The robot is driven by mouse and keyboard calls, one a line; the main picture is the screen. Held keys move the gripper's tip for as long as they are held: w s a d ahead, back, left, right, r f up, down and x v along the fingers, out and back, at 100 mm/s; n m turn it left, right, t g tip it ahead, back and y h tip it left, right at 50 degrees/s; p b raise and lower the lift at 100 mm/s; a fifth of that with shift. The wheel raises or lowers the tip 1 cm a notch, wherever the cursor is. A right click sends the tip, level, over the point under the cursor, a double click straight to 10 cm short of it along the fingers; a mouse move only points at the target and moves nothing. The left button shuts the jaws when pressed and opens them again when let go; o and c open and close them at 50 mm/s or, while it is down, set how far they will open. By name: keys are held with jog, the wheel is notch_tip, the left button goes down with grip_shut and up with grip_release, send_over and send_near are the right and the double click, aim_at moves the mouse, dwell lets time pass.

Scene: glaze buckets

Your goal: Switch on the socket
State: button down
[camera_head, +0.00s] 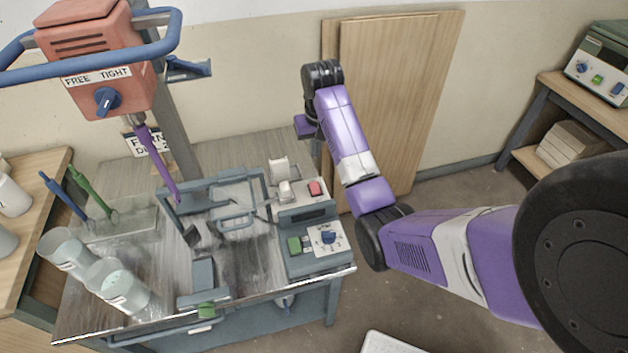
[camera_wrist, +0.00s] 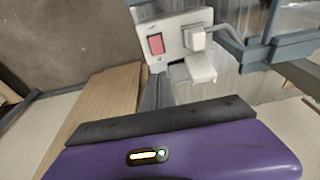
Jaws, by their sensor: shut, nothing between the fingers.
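The socket (camera_head: 299,190) is a pale plate at the back right of the metal bench, with a red rocker switch (camera_head: 316,188) and a white plug (camera_head: 285,192) beside it. In the wrist view the socket plate (camera_wrist: 177,24) is ahead of me at upper middle, with the red switch (camera_wrist: 156,44) on its left and the plug (camera_wrist: 197,38) on its right. Which way the rocker is pressed I cannot tell. My gripper (camera_wrist: 155,120) is shut and empty, apart from the socket. In the head view my gripper (camera_head: 305,127) is above and behind the socket, partly hidden by my arm.
A control box (camera_head: 314,242) with a green button and blue knob stands in front of the socket. A grey frame (camera_head: 215,190) is to its left. An orange mixer head (camera_head: 97,50) hangs at upper left. Wooden boards (camera_head: 395,90) lean on the wall behind my arm.

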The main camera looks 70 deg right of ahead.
aim_at(313, 183)
jog(key=shift+s+a+f, duration=0.15)
jog(key=shift+s+a, duration=0.1)
jog(key=shift+f, duration=0.1)
jog(key=p+x, duration=0.1)
jog(key=x, duration=1.3)
jog(key=shift+s+a, duration=0.15)
